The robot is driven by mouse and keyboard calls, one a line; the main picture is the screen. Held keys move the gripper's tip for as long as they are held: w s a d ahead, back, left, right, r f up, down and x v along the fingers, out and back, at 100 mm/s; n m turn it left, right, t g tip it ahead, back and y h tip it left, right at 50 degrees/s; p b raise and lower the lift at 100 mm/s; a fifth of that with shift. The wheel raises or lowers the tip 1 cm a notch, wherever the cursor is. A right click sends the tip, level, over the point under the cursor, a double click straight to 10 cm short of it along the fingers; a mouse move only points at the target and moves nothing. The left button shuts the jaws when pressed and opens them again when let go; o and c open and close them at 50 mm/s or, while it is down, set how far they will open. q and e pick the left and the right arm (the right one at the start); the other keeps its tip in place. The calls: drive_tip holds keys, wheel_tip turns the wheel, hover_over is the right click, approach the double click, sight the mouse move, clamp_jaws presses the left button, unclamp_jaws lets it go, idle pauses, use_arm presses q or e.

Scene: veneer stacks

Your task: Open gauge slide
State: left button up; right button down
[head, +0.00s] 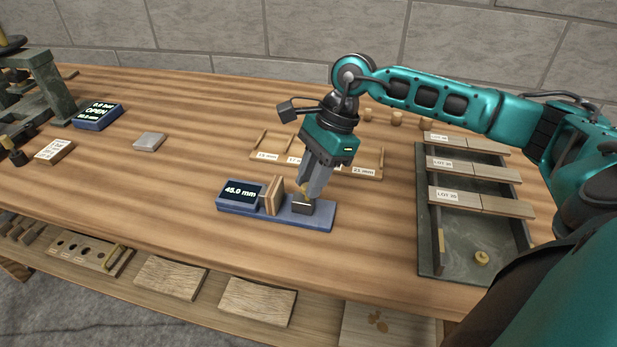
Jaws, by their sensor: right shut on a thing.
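The blue gauge (318,222) lies on the wooden bench in the middle of the head view. Its display (240,193) reads 45.0 mm. My right gripper (305,195) comes down from above and is shut on the slide's small knob, which the fingers mostly hide. My left gripper is not in view.
A tray (426,262) with labelled wooden strips (470,198) stands on the right. A labelled sorting rack (372,172) lies behind my right gripper. A press (38,85) and a display box reading OPEN (97,117) are at left. A grey block (150,142) lies nearby.

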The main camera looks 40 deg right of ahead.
drive_tip(key=c, duration=1.1)
unclamp_jaws()
drive_tip(key=shift+s+d, duration=0.2)
drive_tip(key=shift+s, duration=0.05)
drive_tip(key=shift+o, duration=0.8)
drive_tip(key=shift+a, duration=0.1)
drive_tip(key=v, duration=1.3)
drive_tip(key=shift+a+f, duration=0.1)
